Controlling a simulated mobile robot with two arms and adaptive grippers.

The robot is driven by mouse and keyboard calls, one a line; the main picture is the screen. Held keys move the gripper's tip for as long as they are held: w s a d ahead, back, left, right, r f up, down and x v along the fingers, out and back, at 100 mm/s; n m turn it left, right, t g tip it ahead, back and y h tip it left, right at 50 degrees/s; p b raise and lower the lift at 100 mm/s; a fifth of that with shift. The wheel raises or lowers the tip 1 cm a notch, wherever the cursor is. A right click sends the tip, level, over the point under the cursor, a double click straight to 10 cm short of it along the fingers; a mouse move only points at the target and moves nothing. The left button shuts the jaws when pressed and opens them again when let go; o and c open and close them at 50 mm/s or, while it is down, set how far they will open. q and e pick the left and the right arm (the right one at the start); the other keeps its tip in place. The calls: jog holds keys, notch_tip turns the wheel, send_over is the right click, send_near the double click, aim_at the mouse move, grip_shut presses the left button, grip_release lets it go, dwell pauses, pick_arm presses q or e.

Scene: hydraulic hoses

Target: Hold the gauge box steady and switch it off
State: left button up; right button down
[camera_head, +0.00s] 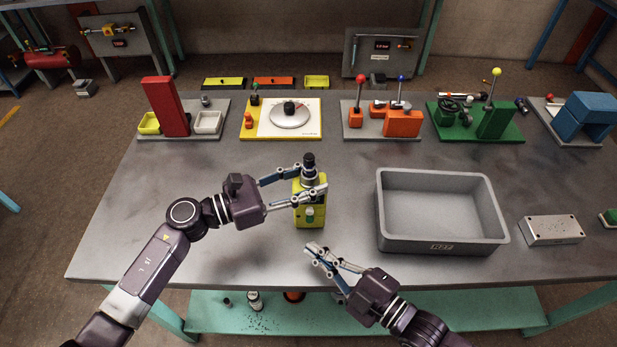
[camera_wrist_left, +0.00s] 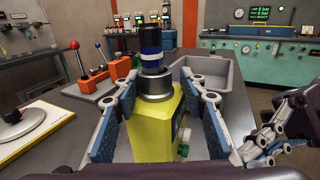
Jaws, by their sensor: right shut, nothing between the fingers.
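The yellow-green gauge box (camera_head: 309,219) stands on the grey workbench (camera_head: 230,262), with a black and silver fitting (camera_head: 309,163) on top.
A grey open tray (camera_head: 441,242) stands right of the box. A pale perforated block (camera_head: 552,230) lies farther right. Several boards line the back edge, including a dial board (camera_head: 268,130) and an orange lever board (camera_head: 372,133). Bench left of my left arm is clear.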

pick_arm(q)
jog(key=shift+w+a, duration=0.1)
jog(key=shift+a, duration=0.15)
dwell(0.4)
jog(key=v, duration=1.1)
jog(key=shift+a, duration=0.35)
